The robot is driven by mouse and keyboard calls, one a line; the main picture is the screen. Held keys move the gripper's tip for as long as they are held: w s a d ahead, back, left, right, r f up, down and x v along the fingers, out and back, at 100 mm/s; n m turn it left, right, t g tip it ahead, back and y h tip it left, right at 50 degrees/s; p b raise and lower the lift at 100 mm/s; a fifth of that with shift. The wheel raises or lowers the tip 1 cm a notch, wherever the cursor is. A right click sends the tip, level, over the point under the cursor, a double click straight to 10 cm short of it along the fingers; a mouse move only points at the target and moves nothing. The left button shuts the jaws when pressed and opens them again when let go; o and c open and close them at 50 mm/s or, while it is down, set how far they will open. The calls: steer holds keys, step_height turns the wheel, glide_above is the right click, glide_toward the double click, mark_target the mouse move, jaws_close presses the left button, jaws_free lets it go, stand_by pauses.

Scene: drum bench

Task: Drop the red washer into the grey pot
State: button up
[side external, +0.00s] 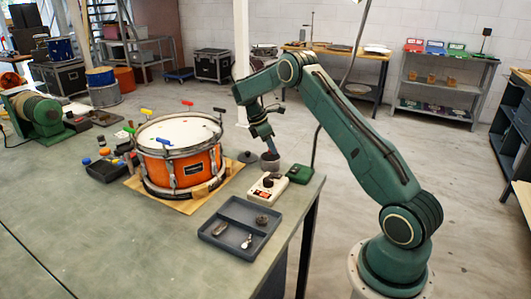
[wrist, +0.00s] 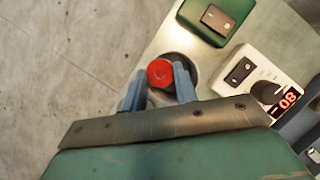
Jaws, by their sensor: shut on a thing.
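The red washer (wrist: 160,73) shows in the wrist view as a red disc between the two blue fingers of my gripper (wrist: 159,84). My gripper is shut on it. The grey pot (wrist: 190,60) lies behind and below the washer in that view, partly hidden by the fingers. In the side view my gripper (side external: 271,148) points down just above the grey pot (side external: 270,166) near the bench's right edge. I cannot make out the washer there. The exact height of the fingertips over the rim is hard to tell.
A white box with a dial and red display (side external: 267,187) and a green box (side external: 300,174) stand close to the pot. A dark round disc (side external: 248,157) lies left of it. The orange drum (side external: 180,165) and a grey divided tray (side external: 240,228) stand further off.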

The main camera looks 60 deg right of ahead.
steer(key=shift+f, duration=0.25)
steer(key=o, duration=1)
steer(key=shift+r, duration=0.15)
steer(key=v, duration=0.7)
steer(key=shift+a+r, duration=0.1)
steer(key=shift+r, duration=0.1)
